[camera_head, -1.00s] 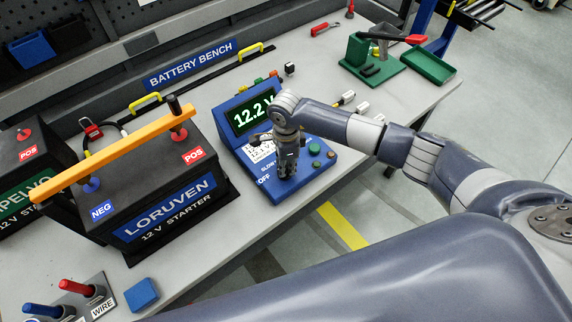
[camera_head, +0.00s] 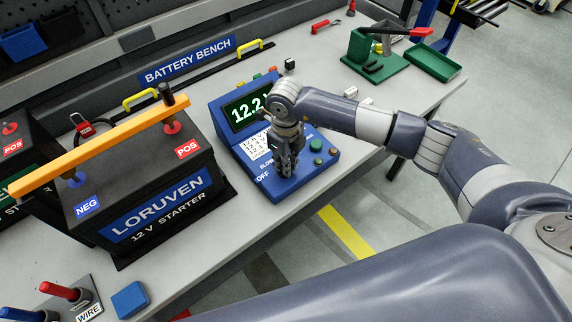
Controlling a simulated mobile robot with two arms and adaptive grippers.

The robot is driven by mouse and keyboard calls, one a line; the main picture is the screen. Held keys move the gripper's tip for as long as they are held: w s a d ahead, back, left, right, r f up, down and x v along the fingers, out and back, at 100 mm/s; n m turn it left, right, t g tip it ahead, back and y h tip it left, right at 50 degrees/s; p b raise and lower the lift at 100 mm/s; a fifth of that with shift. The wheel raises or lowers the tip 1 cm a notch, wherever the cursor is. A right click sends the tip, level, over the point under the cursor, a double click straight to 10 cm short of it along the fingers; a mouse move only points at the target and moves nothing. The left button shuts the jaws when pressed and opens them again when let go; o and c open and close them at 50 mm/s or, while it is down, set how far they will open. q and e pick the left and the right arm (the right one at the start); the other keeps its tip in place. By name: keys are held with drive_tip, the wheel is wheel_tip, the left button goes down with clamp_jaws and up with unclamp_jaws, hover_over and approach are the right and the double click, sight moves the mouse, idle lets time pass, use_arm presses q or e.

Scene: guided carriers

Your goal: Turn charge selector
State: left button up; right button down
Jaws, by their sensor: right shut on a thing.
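The blue charger (camera_head: 307,180) stands on the bench with a sloped control face. Its dark display (camera_head: 243,109) reads about 12.2 in green digits, partly covered by my wrist. The words OFF and SLOW show on the face, left of my gripper. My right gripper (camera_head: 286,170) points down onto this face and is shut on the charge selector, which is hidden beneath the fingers. Which way the selector points cannot be seen. My left gripper is not in view.
A black LORUVEN battery (camera_head: 143,226) with an orange bar (camera_head: 95,150) across its top stands left of the charger. Green buttons (camera_head: 315,145) sit right of my gripper. A blue block (camera_head: 130,299) lies at the front edge. A green tray (camera_head: 432,62) is at the back right.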

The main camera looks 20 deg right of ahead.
drive_tip(key=m+b, duration=0.1)
drive_tip(key=m, duration=0.3)
drive_tip(key=shift+b, duration=0.4)
drive_tip(key=shift+a+m+b, duration=0.1)
drive_tip(key=shift+m+b, duration=0.35)
drive_tip(key=shift+m, duration=1.25)
drive_tip(key=c, duration=1.6)
unclamp_jaws()
drive_tip(key=shift+r, duration=0.1)
wheel_tip(320, 180, up, 12)
